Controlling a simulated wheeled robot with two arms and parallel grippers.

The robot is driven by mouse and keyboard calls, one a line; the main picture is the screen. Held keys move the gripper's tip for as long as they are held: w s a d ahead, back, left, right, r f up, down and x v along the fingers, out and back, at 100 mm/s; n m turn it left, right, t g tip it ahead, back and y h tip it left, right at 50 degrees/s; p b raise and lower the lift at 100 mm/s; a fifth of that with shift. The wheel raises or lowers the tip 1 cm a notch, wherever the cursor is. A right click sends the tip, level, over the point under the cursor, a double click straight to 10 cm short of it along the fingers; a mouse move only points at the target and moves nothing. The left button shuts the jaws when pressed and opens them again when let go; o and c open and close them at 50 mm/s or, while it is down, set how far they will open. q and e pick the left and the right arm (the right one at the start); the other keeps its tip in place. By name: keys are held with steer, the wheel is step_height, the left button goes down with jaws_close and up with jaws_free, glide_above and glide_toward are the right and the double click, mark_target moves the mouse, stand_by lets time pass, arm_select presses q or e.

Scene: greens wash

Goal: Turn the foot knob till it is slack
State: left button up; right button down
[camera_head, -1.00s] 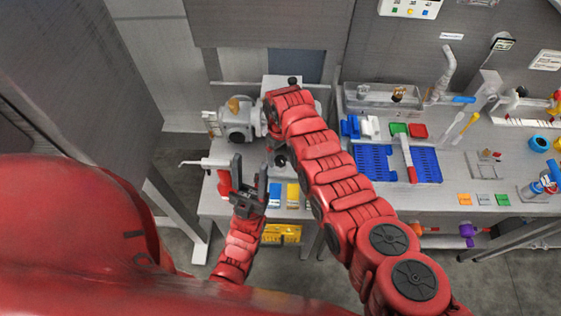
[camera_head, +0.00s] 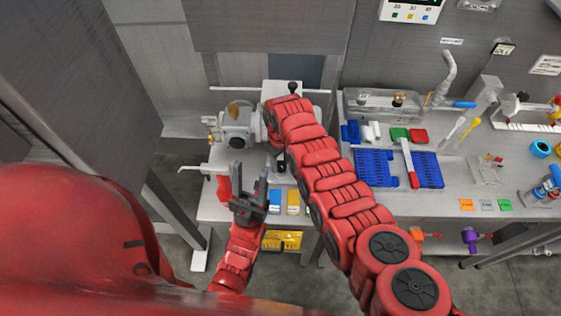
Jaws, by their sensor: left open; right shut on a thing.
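A grey machine (camera_head: 236,130) with a brass-coloured part on top stands on the left bench. My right arm reaches over it from the right and bends down beside it. The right gripper is hidden behind that arm, so what it holds does not show. A small dark round part (camera_head: 280,166) shows just left of the arm, low by the machine; I cannot tell if it is the foot knob. My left gripper (camera_head: 248,186) is open and empty, fingers pointing up the picture, in front of the machine and apart from it.
Blue and yellow packs (camera_head: 283,200) lie near the bench's front edge, with a yellow bin (camera_head: 281,240) below. On the right bench are blue racks (camera_head: 376,168), a red-handled tool (camera_head: 409,163) and a sink (camera_head: 372,103). A grey post stands at left.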

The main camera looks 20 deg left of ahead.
steer(key=m+b, duration=0.2)
steer(key=shift+f+m+b, duration=0.3)
steer(key=shift+f+b, duration=0.05)
steer(key=shift+m+b, duration=0.3)
steer(key=shift+b, duration=0.05)
steer(key=shift+r, duration=0.35)
steer(key=shift+c, duration=1.6)
jaws_free()
